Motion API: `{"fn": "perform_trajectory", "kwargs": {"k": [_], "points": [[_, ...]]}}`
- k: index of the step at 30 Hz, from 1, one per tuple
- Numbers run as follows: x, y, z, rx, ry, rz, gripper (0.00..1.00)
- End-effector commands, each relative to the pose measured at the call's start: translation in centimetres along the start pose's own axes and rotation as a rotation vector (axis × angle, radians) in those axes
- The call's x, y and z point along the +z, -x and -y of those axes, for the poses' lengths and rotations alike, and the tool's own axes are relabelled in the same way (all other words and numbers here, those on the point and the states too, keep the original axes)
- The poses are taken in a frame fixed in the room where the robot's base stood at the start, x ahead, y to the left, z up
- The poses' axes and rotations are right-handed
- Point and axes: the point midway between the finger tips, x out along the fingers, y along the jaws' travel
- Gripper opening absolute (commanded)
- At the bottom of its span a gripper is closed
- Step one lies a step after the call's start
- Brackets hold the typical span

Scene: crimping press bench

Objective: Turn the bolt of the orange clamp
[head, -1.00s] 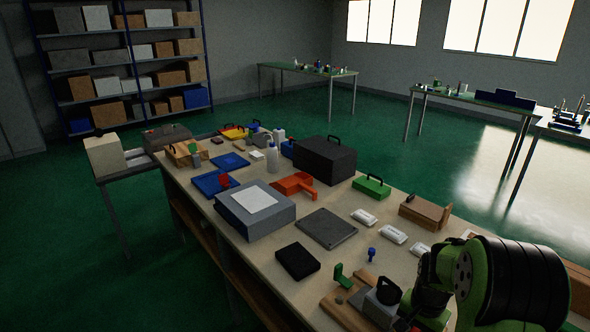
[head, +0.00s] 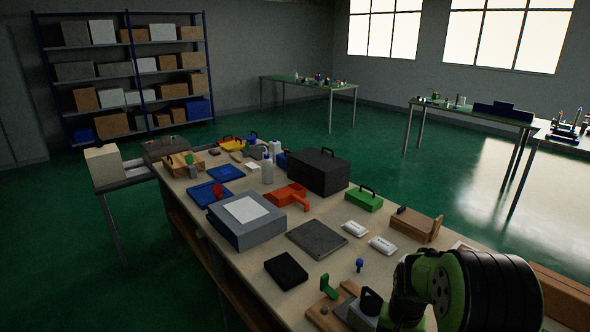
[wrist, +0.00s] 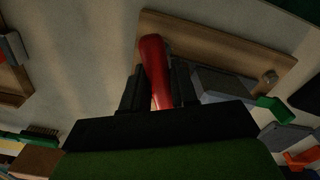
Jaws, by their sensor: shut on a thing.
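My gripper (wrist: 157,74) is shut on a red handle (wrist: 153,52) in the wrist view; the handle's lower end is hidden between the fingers. Behind it lies a wooden board (wrist: 205,42) with a grey block (wrist: 225,84) and a small round knob (wrist: 269,77). An orange piece with a handle-like arm (head: 287,196) lies mid-bench in the head view, well away from my gripper. I cannot tell whether it is the clamp, and no bolt is clear on it. In the head view my arm hides the gripper at the lower right.
Near my arm are a green bracket (head: 328,286), a blue peg (head: 359,265) and white packs (head: 382,245). A black pad (head: 286,270), a dark plate (head: 316,238), a grey box (head: 240,226) and a black case (head: 318,171) crowd the bench. Bare bench shows between them.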

Motion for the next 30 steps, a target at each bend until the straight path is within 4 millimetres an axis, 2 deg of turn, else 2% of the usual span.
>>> {"fn": "perform_trajectory", "kwargs": {"k": [1,2,6,8,16,19,30], "points": [[0.3,-0.3,0.0,0.002,0.001,0.010,0.00],[0.3,-0.3,0.0,0.002,0.000,0.010,0.29],[0.2,-0.2,0.0,0.001,0.000,0.007,0.51],[0.1,-0.2,0.0,0.001,0.000,0.006,0.58],[0.1,0.1,0.0,0.000,-0.001,0.002,0.58],[0.0,1.4,0.0,0.000,-0.001,0.000,0.58],[0.0,11.7,0.0,-0.001,-0.001,-0.003,0.58]]}}
